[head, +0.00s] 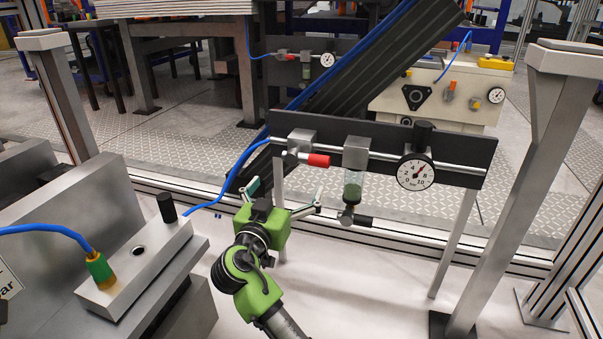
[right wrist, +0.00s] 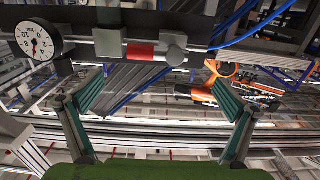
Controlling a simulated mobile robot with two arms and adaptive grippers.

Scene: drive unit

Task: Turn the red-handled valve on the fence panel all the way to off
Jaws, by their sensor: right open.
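The fence panel (head: 385,140) is a dark plate carrying a metal pipe. The valve's red handle (head: 318,160) points right, roughly along the pipe, from the silver valve body (head: 300,143). In the right wrist view, which appears upside down, the red handle (right wrist: 141,51) is near the top centre. My right gripper (head: 285,193) is open and empty, below and in front of the valve, apart from it. Its spread fingers (right wrist: 159,92) frame the lower middle of the right wrist view, with the handle beyond them. My left gripper is not in view.
Right of the valve are a filter bowl (head: 353,185) and a pressure gauge (head: 415,172); the gauge also shows in the right wrist view (right wrist: 37,43). A blue hose (head: 235,172) runs at the panel's left. A metal block (head: 135,270) stands left of my arm.

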